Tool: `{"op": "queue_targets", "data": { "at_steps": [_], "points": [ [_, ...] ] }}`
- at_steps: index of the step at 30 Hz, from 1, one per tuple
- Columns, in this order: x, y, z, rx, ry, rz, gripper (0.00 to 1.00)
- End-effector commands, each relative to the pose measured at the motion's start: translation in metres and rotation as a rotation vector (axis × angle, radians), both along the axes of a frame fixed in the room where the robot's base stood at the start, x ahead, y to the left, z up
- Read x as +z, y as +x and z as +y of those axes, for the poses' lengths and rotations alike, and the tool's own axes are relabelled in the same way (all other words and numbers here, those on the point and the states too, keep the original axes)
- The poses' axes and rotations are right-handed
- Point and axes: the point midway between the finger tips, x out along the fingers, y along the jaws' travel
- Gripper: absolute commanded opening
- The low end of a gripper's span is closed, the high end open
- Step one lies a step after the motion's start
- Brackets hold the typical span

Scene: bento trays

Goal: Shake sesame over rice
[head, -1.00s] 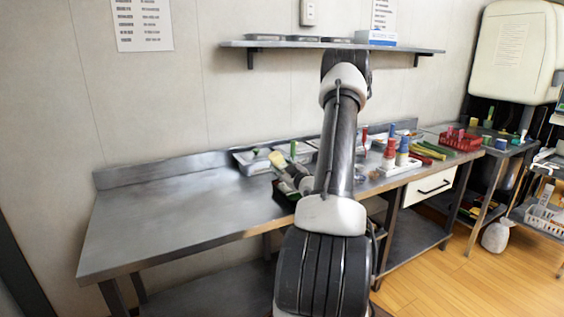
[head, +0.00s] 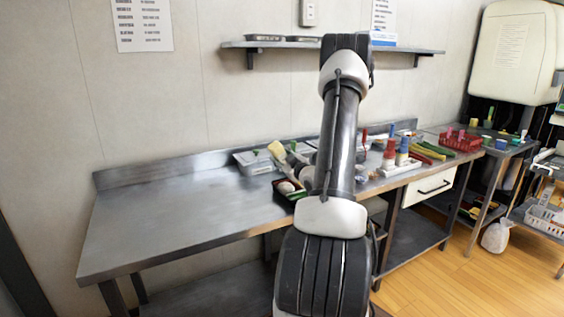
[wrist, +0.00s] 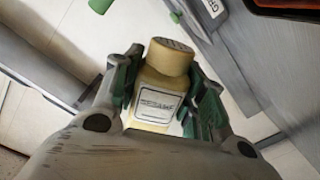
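The sesame shaker (wrist: 157,92) has a pale yellow body, a tan cap with holes and a white label reading SESAME. My gripper (wrist: 166,85) is shut on it, with a green-lined finger on each side. In the head view the shaker (head: 277,150) is held tilted above the bench, cap toward the upper left. A black bento tray (head: 283,196) with white rice (head: 287,187) in it sits below at the bench's front edge. My arm hides part of the tray. A dark red-edged tray corner also shows in the wrist view (wrist: 290,7).
Steel containers (head: 250,160) stand behind the shaker. Red-capped bottles (head: 389,150) and a red basket (head: 461,142) stand to the right. A wall shelf (head: 415,51) hangs above. The bench's left half (head: 170,215) is clear.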

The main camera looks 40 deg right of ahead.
Motion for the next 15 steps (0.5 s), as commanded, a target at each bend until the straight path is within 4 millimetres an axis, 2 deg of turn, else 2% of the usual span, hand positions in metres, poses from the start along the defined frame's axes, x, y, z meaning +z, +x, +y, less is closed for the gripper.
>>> {"op": "queue_targets", "data": {
  "at_steps": [9,15],
  "points": [
    [0.043,0.0,0.0,0.001,-0.005,-0.002,0.36],
    [0.063,0.0,0.0,0.0,-0.002,-0.002,0.36]
  ]
}}
